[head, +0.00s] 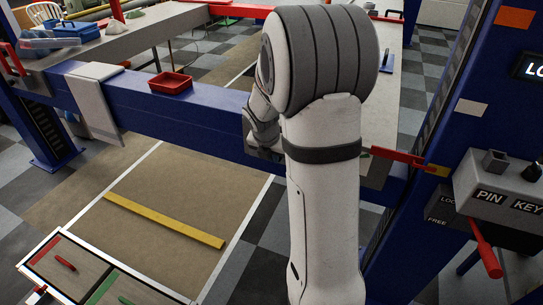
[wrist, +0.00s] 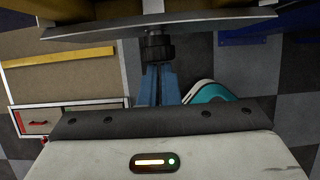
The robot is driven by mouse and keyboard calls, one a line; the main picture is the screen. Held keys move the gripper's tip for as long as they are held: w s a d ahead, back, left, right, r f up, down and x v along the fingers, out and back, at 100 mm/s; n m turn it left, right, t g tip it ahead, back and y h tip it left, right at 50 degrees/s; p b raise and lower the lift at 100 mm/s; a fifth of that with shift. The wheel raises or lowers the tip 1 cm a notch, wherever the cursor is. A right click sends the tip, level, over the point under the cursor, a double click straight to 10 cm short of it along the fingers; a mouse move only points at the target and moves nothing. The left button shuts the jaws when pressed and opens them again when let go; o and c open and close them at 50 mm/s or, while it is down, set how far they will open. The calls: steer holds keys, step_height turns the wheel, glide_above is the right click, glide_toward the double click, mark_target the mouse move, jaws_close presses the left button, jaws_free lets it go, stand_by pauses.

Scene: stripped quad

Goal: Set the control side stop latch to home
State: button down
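A grey control box (head: 500,190) marked PIN and KEY is on the blue post at the right in the head view. Beneath it, a darker box (head: 445,211) carries LOCK and FREE lettering, partly cut short. A red-handled lever (head: 486,250) hangs down and right there, nearer FREE than LOCK in the picture. A red bar (head: 398,155) with a yellow end lies left of the box. Which of these is the stop latch is not certain. My arm fills the middle of the head view and hides my gripper's fingertips.
A blue beam (head: 190,120) crosses behind my arm, with a red tray (head: 170,83) on it. A yellow strip (head: 163,220) lies on the brown floor mat. The blue post (head: 440,100) stands close to my arm's right. Floor tiles show between.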

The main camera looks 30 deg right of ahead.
steer(key=shift+w+d+r, duration=0.1)
steer(key=s+a+r+p, duration=0.1)
steer(key=s+a+r, duration=0.4)
steer(key=r, duration=0.4)
steer(key=shift+s+a, duration=0.15)
steer(key=shift+a, duration=0.35)
steer(key=shift+r+p, duration=0.1)
steer(key=shift+p, duration=0.2)
steer(key=s+a+r+m+y+p, duration=0.1)
steer(key=s+a+r+m+p, duration=0.1)
steer(key=s+m, duration=0.7)
steer(key=s+a+r+m+y+p, duration=0.2)
steer(key=s+a+r+m, duration=0.2)
steer(key=s+m, duration=0.6)
steer(key=shift+a+m, duration=1.4)
steer(key=shift+m, duration=2.2)
